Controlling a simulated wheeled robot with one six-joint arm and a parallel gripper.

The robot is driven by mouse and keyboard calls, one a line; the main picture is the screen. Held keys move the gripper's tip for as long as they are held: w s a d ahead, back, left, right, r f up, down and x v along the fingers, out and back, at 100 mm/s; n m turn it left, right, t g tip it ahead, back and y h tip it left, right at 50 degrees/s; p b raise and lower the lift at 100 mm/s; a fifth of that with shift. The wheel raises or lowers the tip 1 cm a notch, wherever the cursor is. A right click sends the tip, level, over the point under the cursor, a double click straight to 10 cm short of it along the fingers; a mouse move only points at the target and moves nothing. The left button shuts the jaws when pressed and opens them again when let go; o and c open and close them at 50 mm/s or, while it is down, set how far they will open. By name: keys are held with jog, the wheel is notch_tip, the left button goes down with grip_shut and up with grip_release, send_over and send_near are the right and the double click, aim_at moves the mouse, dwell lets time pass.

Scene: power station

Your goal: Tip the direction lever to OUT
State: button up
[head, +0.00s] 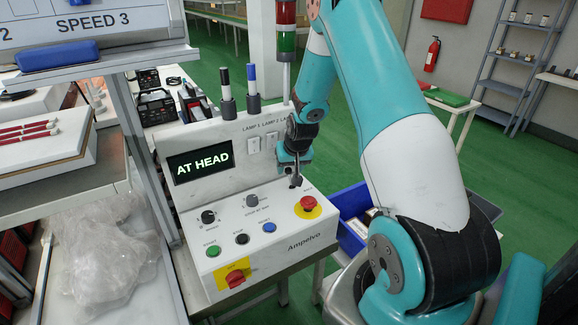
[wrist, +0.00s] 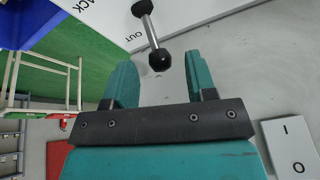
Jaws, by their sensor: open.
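The direction lever (wrist: 152,33) shows in the wrist view as a metal rod with a black ball knob (wrist: 160,61). The word OUT is printed on the panel just left of the rod, and a cut-off label ending in ACK is at the upper left. My gripper (wrist: 160,66) is open, with its two teal fingers on either side of the knob and a gap on both sides. I cannot tell how deep the knob is between them. In the head view my gripper (head: 295,167) is low over the back right of the white control box (head: 285,240), largely covering the lever there.
The display (head: 200,160) reads AT HEAD. A red stop button (head: 307,204) is close in front of my gripper, with knobs and coloured buttons to its left. A rocker switch (wrist: 289,148) is at lower right in the wrist view. A blue bin (head: 350,215) stands right of the box.

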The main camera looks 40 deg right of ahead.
jog(key=shift+w+f, duration=0.2)
jog(key=shift+f, duration=0.3)
jog(key=c, duration=0.9)
